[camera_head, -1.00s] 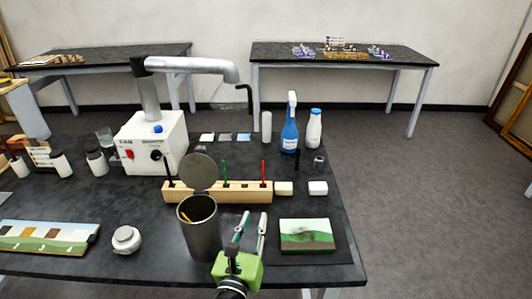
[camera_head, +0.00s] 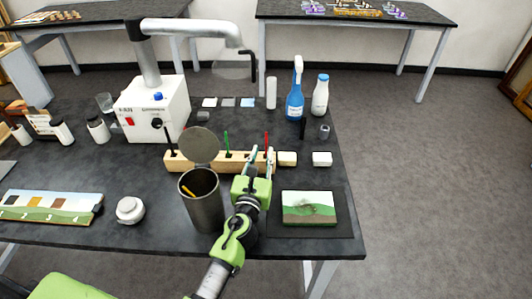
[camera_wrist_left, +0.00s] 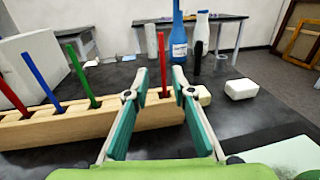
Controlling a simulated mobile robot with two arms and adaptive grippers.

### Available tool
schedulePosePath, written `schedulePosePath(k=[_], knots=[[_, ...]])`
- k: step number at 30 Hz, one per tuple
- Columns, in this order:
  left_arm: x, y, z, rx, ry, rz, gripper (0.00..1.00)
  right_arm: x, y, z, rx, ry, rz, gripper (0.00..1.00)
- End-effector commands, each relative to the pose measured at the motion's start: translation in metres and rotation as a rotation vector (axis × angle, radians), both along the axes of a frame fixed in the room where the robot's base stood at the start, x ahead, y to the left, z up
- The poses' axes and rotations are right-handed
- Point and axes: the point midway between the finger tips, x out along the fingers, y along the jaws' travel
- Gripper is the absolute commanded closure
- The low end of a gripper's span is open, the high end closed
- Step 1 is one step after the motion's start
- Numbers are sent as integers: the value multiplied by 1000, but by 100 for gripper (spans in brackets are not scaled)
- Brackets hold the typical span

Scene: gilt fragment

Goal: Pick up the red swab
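The red swab (camera_head: 266,140) stands upright in the right end of the wooden rack (camera_head: 208,166). My left gripper (camera_head: 262,152) is open at that end of the rack, its fingers pointing toward the swab. In the left wrist view the red swab (camera_wrist_left: 163,65) shows between the two open fingertips (camera_wrist_left: 160,80), with a gap on each side; whether it lies fully between them in depth I cannot tell. A green swab (camera_wrist_left: 80,75), a blue swab (camera_wrist_left: 42,78) and another red swab (camera_wrist_left: 12,95) stand further left in the rack. My right gripper is not in view.
An open grey canister (camera_head: 204,208) with its lid raised stands close left of my left arm. A small painting (camera_head: 308,222) lies to the right. Two pale blocks, a blue spray bottle (camera_head: 295,100) and a white bottle (camera_head: 320,98) stand beyond the rack's right end.

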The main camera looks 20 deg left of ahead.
Motion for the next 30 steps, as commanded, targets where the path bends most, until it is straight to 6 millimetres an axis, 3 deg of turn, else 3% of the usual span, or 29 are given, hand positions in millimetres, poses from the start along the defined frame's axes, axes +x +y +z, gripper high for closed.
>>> schedulePosePath(k=[6,10,17,21,30], knots=[[33,-1,0,-1,-2,0,77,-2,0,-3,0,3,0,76],[43,1,-1,0,-1,1,77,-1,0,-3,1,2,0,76],[45,1,-1,0,-1,0,77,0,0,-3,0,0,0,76],[45,1,-1,0,-1,0,99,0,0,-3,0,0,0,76],[44,1,-1,0,0,0,100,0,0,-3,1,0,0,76]])
